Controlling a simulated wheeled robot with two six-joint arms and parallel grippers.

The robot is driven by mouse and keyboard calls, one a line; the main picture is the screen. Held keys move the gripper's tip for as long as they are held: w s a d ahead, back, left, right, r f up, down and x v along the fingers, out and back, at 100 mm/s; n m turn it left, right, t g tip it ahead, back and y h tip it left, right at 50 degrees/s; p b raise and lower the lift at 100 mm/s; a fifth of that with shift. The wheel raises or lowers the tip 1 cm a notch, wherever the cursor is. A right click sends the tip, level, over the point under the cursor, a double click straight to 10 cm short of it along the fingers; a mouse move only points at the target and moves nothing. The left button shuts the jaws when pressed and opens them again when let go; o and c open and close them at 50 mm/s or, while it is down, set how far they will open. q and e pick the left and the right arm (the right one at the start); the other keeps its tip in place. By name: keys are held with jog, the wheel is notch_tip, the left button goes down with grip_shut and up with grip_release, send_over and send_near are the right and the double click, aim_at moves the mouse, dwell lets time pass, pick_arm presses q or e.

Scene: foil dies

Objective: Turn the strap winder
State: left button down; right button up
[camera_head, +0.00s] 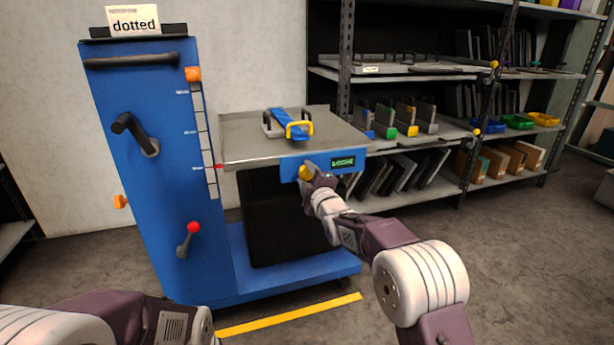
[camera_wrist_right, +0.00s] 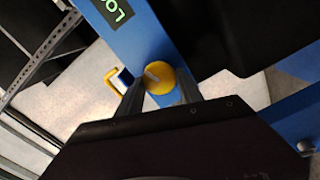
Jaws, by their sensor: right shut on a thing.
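A blue lift cart (camera_head: 150,200) carries a grey platform (camera_head: 240,145). On the platform's front is a blue panel (camera_head: 290,163) with a round yellow knob (camera_head: 305,172), which I take to be the strap winder. My right gripper (camera_head: 309,176) is shut on this knob, partly covering it. In the right wrist view the knob (camera_wrist_right: 158,77) sits between the two fingertips, with a pale mark on its face. Beside it, a small green-lit display (camera_head: 343,162) has text beginning "LO"; the rest is hard to read. My left arm shows at the lower left; its gripper is out of view.
The cart's column has a black crank (camera_head: 135,133) and a red-knobbed lever (camera_head: 190,238). Shelves with dies (camera_head: 420,120) and bins stand behind at right. A yellow floor line (camera_head: 290,315) runs in front.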

jog(key=shift+f, duration=0.1)
dwell(0.4)
jog(key=o, duration=1.3)
jog(key=p+v, duration=0.3)
jog(key=v, duration=0.6)
jog(key=shift+p, duration=0.35)
